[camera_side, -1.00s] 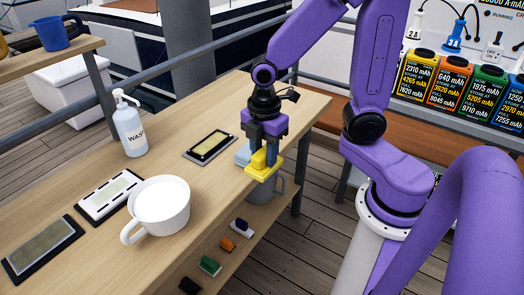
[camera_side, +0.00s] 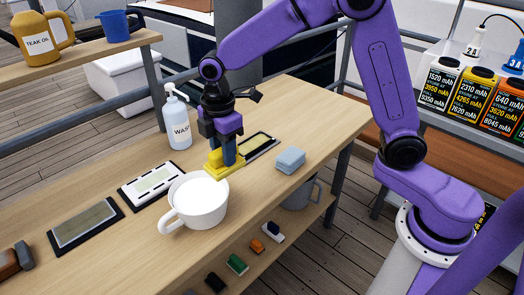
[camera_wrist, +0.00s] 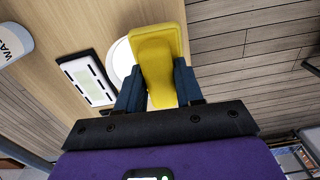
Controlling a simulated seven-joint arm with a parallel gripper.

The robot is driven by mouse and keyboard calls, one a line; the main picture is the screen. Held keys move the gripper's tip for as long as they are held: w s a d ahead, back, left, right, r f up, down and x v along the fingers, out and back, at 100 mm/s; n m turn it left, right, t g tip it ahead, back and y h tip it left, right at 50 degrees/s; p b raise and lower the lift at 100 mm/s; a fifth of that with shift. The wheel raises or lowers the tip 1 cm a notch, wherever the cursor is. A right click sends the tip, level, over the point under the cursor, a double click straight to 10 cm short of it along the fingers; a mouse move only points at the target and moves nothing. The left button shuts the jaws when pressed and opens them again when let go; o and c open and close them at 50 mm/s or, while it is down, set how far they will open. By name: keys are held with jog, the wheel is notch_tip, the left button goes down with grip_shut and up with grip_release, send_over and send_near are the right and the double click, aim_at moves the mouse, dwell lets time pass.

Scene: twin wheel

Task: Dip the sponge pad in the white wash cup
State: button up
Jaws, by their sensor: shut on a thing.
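My gripper (camera_side: 228,158) is shut on a yellow sponge pad (camera_side: 216,168) and holds it above the bench, just behind the white wash cup. In the wrist view the yellow pad (camera_wrist: 157,65) sits between my two fingers (camera_wrist: 160,88). The white cup (camera_side: 196,201) stands upright on the bench, its handle towards the lower left and its inside white. The pad's front end appears close to the cup's back rim; I cannot tell whether they touch. The cup shows partly behind the pad in the wrist view (camera_wrist: 121,58).
A white wash bottle (camera_side: 178,125) stands behind the cup. A white framed panel (camera_side: 152,181), an olive panel (camera_side: 85,222) and a black-framed tray (camera_side: 261,144) lie on the bench. A light blue block (camera_side: 290,160) sits at right. Bench between block and cup is clear.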

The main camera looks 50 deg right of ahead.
jog(key=w+a, duration=0.5)
jog(key=a, duration=0.1)
notch_tip(320, 180, down, 10)
jog(key=shift+d, duration=0.2)
dwell(0.5)
jog(key=shift+s, duration=0.1)
dwell(0.7)
jog(key=shift+r, duration=2.95)
jog(key=shift+r, duration=2.45)
